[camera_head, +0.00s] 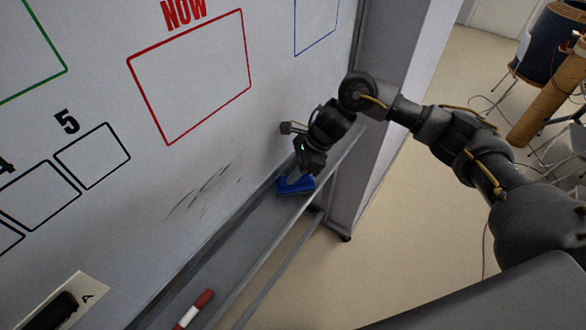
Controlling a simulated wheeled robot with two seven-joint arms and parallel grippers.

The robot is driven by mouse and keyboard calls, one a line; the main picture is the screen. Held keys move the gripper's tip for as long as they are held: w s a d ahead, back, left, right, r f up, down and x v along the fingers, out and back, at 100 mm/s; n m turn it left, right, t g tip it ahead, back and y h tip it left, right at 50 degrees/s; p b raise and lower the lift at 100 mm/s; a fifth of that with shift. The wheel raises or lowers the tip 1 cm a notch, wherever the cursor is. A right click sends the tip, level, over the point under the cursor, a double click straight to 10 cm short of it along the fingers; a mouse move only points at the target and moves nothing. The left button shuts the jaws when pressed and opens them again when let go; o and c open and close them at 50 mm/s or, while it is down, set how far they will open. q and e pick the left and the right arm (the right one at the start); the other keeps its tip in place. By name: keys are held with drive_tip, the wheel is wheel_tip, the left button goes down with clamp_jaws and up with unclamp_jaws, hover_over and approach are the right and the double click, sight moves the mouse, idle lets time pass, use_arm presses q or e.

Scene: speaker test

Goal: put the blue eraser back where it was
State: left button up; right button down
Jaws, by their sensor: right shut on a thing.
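The blue eraser (294,187) is at the far end of the grey tray (243,247) that runs along the bottom of the whiteboard. My right gripper (299,175) reaches down from the right and is shut on the eraser. The gripper hides part of the eraser's top. I cannot tell whether the eraser rests on the tray or is slightly above it. My left gripper is not in view.
The whiteboard (105,210) has coloured frames and dark smudges (205,192). A red and white marker (196,308) lies in the near tray. A black object (58,310) is on a card marked A.

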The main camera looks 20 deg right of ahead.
drive_tip(key=shift+f, duration=0.45)
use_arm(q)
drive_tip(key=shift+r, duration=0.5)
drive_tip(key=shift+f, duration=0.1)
use_arm(e)
drive_tip(key=shift+f+b, duration=0.5)
drive_tip(key=shift+b, duration=0.2)
drive_tip(key=c, duration=1.3)
unclamp_jaws()
drive_tip(key=shift+c, duration=0.2)
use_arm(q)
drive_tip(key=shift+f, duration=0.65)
use_arm(e)
drive_tip(key=shift+r, duration=0.1)
